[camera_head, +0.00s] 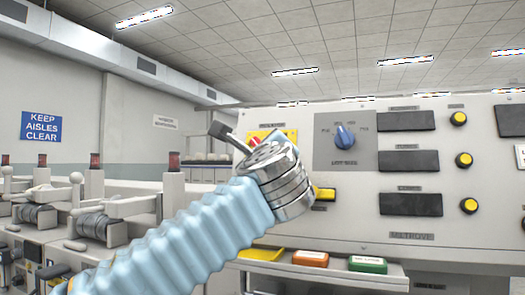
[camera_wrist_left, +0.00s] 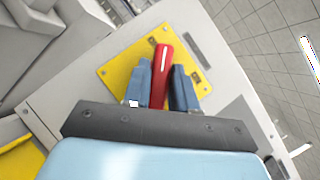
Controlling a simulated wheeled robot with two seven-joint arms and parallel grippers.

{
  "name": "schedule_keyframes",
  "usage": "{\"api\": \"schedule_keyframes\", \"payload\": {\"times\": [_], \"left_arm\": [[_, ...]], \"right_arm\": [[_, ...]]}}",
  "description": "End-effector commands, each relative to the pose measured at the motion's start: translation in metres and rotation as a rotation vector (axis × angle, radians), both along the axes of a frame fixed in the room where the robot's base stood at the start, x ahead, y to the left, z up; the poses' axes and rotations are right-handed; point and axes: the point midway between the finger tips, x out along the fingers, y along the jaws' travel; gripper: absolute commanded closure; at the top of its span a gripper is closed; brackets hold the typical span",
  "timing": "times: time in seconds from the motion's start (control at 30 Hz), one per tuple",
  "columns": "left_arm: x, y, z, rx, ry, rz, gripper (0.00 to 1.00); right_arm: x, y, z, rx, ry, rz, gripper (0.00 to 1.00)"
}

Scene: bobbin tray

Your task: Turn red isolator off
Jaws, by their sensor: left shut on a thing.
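The red isolator handle (camera_wrist_left: 161,72) sits on a yellow plate (camera_wrist_left: 118,71) on the grey panel. My left gripper (camera_wrist_left: 163,68) has its two blue-grey fingers either side of the handle and is shut on it. In the left wrist view the handle points up the picture, at a slant to the plate's edges. In the head view my silver wrist hides most of the isolator; a bit of red handle (camera_head: 254,139) and yellow plate (camera_head: 287,134) show above it. I cannot read the on and off marks. My right gripper is not in view.
Right of the isolator, the panel (camera_head: 350,212) carries a blue rotary knob (camera_head: 345,135), dark displays (camera_head: 405,121) and several yellow buttons (camera_head: 464,160). Below are yellow, orange (camera_head: 310,259) and green (camera_head: 367,265) bins. Bobbin machines (camera_head: 95,222) with red lamps stand left.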

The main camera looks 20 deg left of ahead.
Motion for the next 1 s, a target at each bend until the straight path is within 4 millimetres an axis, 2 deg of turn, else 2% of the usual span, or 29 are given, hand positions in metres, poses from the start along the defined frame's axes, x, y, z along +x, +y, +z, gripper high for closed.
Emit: {"api": "schedule_keyframes", "payload": {"times": [0.5, 1.0], "left_arm": [[0.0001, -0.0021, 0.0010, -0.456, -0.027, 0.112, 1.00], [0.0001, -0.0005, 0.0012, -0.616, -0.036, 0.155, 1.00]], "right_arm": [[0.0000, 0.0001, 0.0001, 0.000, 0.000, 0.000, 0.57], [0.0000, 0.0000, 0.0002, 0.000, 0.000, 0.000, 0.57]]}}
